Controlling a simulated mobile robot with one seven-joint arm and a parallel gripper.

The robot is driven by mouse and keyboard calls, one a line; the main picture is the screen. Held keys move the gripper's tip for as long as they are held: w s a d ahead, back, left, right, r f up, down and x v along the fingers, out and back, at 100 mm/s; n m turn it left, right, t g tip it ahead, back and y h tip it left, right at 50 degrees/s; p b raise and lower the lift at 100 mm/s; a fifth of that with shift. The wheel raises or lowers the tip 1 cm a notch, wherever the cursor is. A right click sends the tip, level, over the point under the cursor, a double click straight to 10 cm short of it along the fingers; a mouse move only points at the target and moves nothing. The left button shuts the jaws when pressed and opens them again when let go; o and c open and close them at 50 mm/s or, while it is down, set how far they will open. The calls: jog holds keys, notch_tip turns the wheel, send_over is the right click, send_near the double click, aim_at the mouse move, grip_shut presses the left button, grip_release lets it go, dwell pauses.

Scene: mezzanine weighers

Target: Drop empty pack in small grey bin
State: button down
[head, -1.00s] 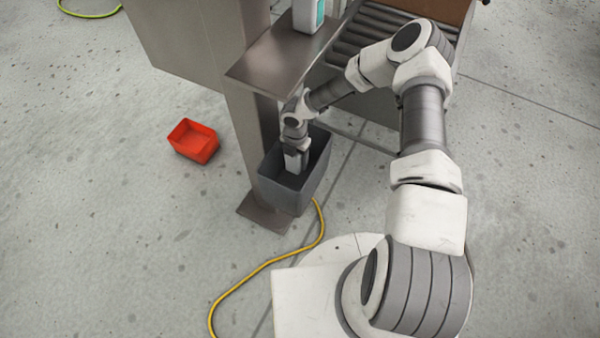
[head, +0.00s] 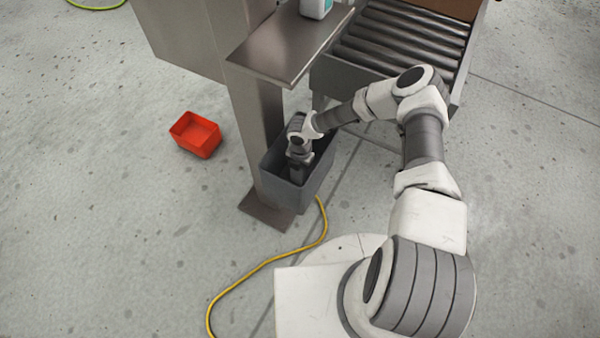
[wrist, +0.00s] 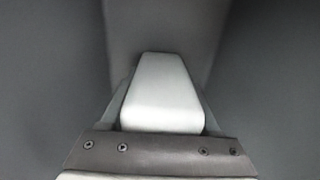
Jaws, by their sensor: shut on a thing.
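The small grey bin (head: 322,172) stands on the floor against the steel column in the head view. My gripper (head: 299,174) points down inside its opening, and the bin's walls hide the fingertips. In the wrist view my gripper (wrist: 162,110) is shut on a pale, white-grey pack (wrist: 162,92), with a finger on each side of it. The bin's dark grey inside (wrist: 50,80) fills the view around the pack. I cannot tell how far the pack is from the bin's floor.
A red bin (head: 196,135) lies on the floor to the left. A steel shelf (head: 280,48) with a white bottle (head: 316,8) overhangs just behind the grey bin. A roller conveyor (head: 400,40) stands at the back right. A yellow cable (head: 265,265) runs across the floor in front.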

jog(key=shift+r, duration=0.1)
jog(key=shift+c, duration=0.6)
grip_release()
notch_tip(320, 180, up, 12)
jog(key=p, duration=0.3)
jog(key=shift+p, duration=0.4)
